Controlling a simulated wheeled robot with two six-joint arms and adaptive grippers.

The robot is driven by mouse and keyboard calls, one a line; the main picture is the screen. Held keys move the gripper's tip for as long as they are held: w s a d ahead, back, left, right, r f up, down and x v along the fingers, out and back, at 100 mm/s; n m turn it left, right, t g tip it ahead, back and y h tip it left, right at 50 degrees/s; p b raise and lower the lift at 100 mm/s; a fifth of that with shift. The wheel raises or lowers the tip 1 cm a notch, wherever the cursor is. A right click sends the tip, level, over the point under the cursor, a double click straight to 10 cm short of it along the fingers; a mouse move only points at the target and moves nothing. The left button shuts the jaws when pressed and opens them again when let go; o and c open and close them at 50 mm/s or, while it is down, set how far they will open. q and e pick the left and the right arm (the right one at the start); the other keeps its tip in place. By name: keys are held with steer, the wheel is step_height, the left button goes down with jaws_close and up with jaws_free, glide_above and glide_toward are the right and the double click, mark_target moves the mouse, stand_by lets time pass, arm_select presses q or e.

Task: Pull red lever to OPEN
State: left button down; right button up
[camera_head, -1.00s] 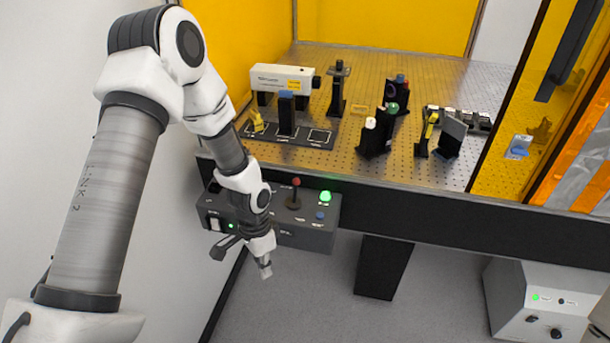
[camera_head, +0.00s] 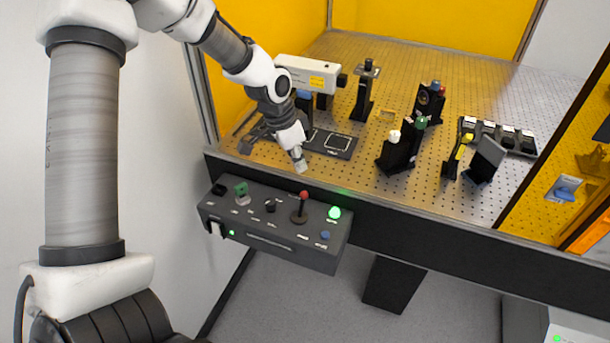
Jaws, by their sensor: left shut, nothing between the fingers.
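The red lever (camera_head: 302,202) has a red ball knob on a dark stem and round base. It stands about upright on the grey control box (camera_head: 270,240) at the front edge of the optical table. The lettering beside it is too small to read. My left gripper (camera_head: 300,165) is shut and empty. In the picture its tip points down just above the red knob, over the table's front edge, with a small gap between them. Depth between them is hard to judge. My right gripper is not in view.
The box also carries a lit green lamp (camera_head: 334,212), a blue button (camera_head: 325,235), a black knob (camera_head: 270,205) and a green switch (camera_head: 241,189). Optics mounts (camera_head: 398,150) stand on the perforated table (camera_head: 340,180) behind. A yellow panel (camera_head: 430,25) closes the back.

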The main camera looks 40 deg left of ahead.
mark_target(302, 205)
arm_select(q)
steer(key=x, duration=0.9)
steer(key=shift+w+f, duration=0.1)
steer(key=shift+w, duration=0.25)
steer(key=shift+w+f, duration=0.1)
steer(key=shift+f, duration=0.15)
steer(key=shift+w+f, duration=0.2)
steer(key=shift+w, duration=0.05)
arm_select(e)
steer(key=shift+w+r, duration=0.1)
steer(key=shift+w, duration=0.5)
arm_select(q)
steer(key=shift+s+r, duration=0.1)
